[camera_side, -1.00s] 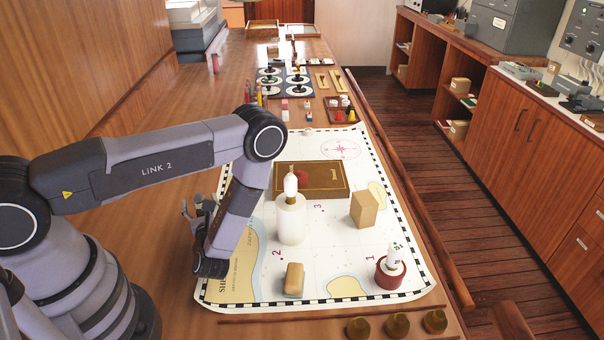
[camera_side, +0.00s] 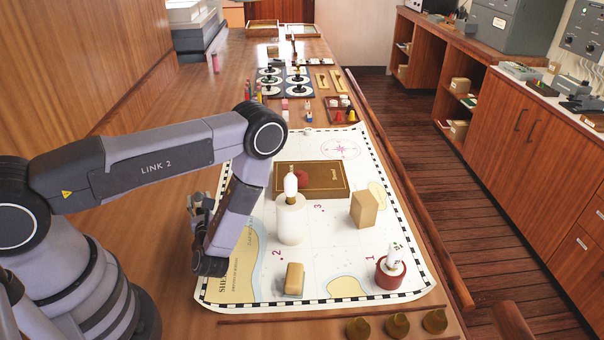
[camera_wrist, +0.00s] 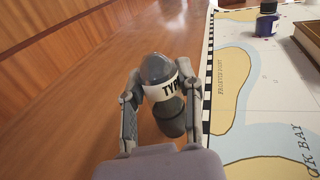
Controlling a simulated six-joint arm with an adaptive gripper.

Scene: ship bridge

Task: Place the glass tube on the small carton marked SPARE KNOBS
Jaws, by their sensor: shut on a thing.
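My gripper (camera_wrist: 158,108) is shut on a rounded grey glass tube (camera_wrist: 160,70) with a white band lettered "TYP"; a finger lies along each side. The tube is over bare wood beside the chart's left edge; I cannot tell whether it touches the wood. In the side view my gripper (camera_side: 200,206) is left of the chart, and the tube is hard to make out there. Two tan cartons are on the chart: a taller box (camera_side: 363,210) at right and a smaller block (camera_side: 293,279) near the front. No marking is readable on either.
The chart (camera_side: 340,240) also holds a white cylinder (camera_side: 291,222) with a small bottle on top, a red-based white bottle (camera_side: 391,273) and a dark book (camera_side: 325,180). A blue bottle (camera_wrist: 267,22) shows in the wrist view. Brass knobs (camera_side: 397,325) line the front edge.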

